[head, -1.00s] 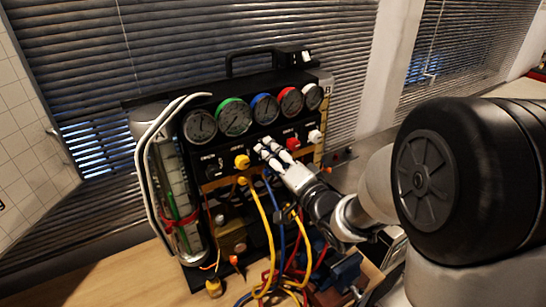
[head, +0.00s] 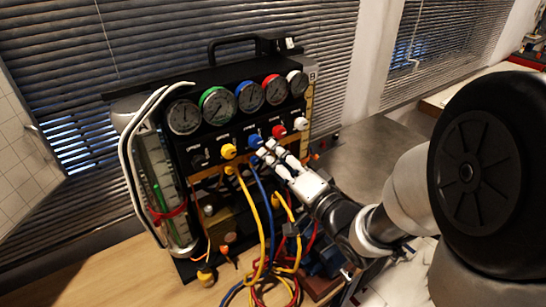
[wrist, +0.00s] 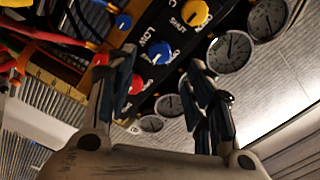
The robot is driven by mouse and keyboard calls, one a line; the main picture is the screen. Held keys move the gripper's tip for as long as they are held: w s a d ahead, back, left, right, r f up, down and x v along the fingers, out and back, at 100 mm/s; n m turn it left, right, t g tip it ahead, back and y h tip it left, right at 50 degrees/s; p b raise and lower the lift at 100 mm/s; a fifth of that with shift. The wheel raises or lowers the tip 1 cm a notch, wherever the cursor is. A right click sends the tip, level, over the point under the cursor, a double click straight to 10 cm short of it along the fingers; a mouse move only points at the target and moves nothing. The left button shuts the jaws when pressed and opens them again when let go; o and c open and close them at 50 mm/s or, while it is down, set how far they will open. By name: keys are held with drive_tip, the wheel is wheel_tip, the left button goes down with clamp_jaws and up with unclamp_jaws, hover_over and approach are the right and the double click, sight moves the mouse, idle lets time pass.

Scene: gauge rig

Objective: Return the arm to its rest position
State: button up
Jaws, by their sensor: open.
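My gripper (head: 268,153) is in front of the gauge rig's panel, near the blue knob (head: 254,141). In the wrist view, its two fingers (wrist: 160,92) are spread apart with nothing between them. The blue knob shows between and beyond the fingers in the wrist view (wrist: 160,53), apart from them. The yellow knob (head: 228,151) is left of the gripper in the head view. The red knob (head: 279,131) and white knob (head: 300,124) are to its right. My arm reaches in from the right side of the head view.
The black gauge rig (head: 190,155) stands on a wooden table (head: 90,285), with several round gauges above the knobs. Yellow, blue and red hoses (head: 262,215) hang below my gripper. A clear cylinder with a white bent handle (head: 125,150) is at the left. Blinds are behind.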

drive_tip(key=shift+d, duration=0.1)
drive_tip(key=s+d+n+g+h, duration=0.1)
drive_tip(key=s+d+g+h, duration=0.1)
drive_tip(key=s+d+h, duration=0.3)
drive_tip(key=s+d+n+g+h, duration=0.1)
drive_tip(key=s+d+g+h, duration=0.1)
drive_tip(key=d+h, duration=0.45)
drive_tip(key=s+f+n+g, duration=0.1)
drive_tip(key=s+n+g, duration=0.1)
drive_tip(key=s, duration=0.8)
drive_tip(key=s+f+n+g+y, duration=0.1)
drive_tip(key=s+g, duration=0.3)
drive_tip(key=s, duration=0.6)
drive_tip(key=shift+s+d+f+n+b, duration=0.2)
drive_tip(key=shift+d+f+n+b, duration=0.25)
drive_tip(key=shift+f, duration=0.3)
drive_tip(key=shift+a+y, duration=0.1)
drive_tip(key=shift+y, duration=0.15)
drive_tip(key=shift+c, duration=0.4)
